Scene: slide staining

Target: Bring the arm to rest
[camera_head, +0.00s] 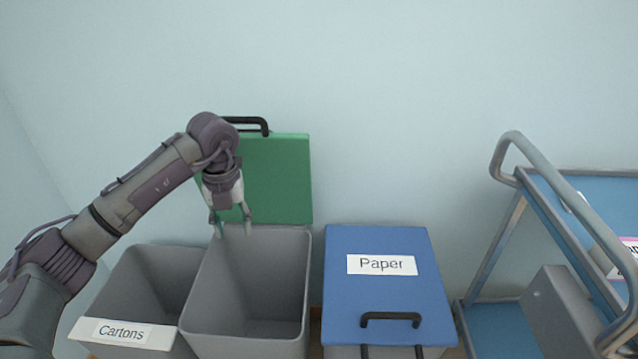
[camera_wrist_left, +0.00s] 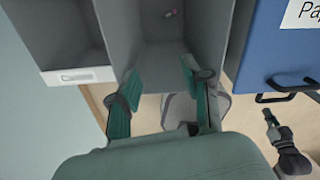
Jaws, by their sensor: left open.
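My left gripper (camera_head: 233,229) hangs pointing down over the back part of the open grey middle bin (camera_head: 250,285), in front of its raised green lid (camera_head: 278,180). Its two fingers are apart with nothing between them. In the left wrist view the open fingers (camera_wrist_left: 159,75) show over the near edge of the same bin (camera_wrist_left: 125,35). A small pale and reddish item (camera_wrist_left: 170,14) lies inside that bin. A dark jointed part (camera_wrist_left: 287,150) at the lower right of the wrist view looks like my right gripper; its jaws are too small to read.
An open grey bin labelled Cartons (camera_head: 155,280) stands left of the middle bin. A bin with a shut blue lid labelled Paper (camera_head: 375,292) stands to the right. A blue-shelved cart with a grey rail (camera_head: 560,185) stands at the far right. The wall above is clear.

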